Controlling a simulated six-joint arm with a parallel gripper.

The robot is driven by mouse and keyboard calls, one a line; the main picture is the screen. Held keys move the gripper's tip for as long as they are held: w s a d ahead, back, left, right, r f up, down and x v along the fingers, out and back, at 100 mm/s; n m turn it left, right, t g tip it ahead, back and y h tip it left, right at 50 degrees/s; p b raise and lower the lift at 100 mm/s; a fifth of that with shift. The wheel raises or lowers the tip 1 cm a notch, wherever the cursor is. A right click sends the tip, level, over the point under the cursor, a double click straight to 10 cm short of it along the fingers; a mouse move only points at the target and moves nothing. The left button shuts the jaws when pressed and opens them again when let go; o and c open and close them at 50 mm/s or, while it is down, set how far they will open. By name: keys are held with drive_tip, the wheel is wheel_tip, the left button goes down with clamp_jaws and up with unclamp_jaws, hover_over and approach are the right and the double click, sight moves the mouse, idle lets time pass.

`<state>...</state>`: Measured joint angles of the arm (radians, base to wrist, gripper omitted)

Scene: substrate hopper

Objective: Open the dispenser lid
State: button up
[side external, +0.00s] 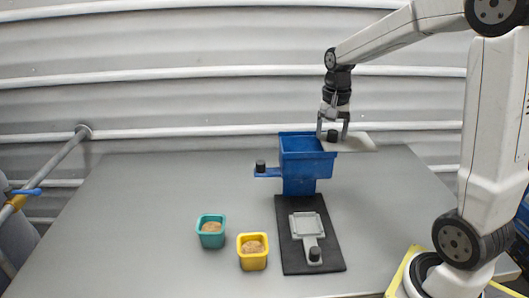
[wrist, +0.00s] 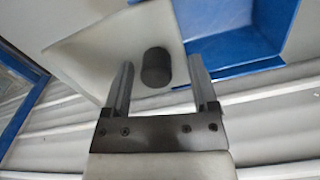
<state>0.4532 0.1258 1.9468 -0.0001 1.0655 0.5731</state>
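The blue dispenser (side external: 303,160) stands on the table at the back; its open top shows its inside, also seen in the wrist view (wrist: 225,30). The pale grey lid (side external: 358,143) is a flat plate off to the right of the opening, with one edge by the dispenser's rim. A black knob (side external: 332,135) stands on the lid (wrist: 90,50). My gripper (side external: 333,137) points down around the knob. In the wrist view, the knob (wrist: 156,68) is between my gripper's fingers (wrist: 160,75), with a visible gap on each side. The fingers look open.
A blue side tab with a black knob (side external: 260,168) sticks out left of the dispenser. A black mat (side external: 289,258) in front holds a grey square frame with a handle (side external: 307,228). A teal cup (side external: 211,233) and a yellow cup (side external: 253,261) hold brown stuff. The table's left is clear.

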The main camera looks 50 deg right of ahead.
sight(329, 151)
drive_tip(key=shift+r, duration=3.9)
drive_tip(key=s+a+f, duration=0.1)
drive_tip(key=a+f, duration=0.1)
drive_tip(key=f, duration=0.1)
drive_tip(key=s+a+f+n+g, duration=0.1)
drive_tip(key=a+f, duration=0.1)
drive_tip(key=f, duration=0.1)
drive_tip(key=s+a+f+n, duration=0.1)
drive_tip(key=a+f, duration=0.2)
drive_tip(key=shift+s+f, duration=0.15)
drive_tip(key=shift+s, duration=0.15)
drive_tip(key=s+a+f+n+t, duration=0.2)
drive_tip(key=a+f+n+t, duration=0.1)
drive_tip(key=a+f+n, duration=0.6)
drive_tip(key=shift+s+a+f+n+t, duration=0.3)
drive_tip(key=shift+s+a+f+n, duration=0.1)
drive_tip(key=shift+f, duration=0.4)
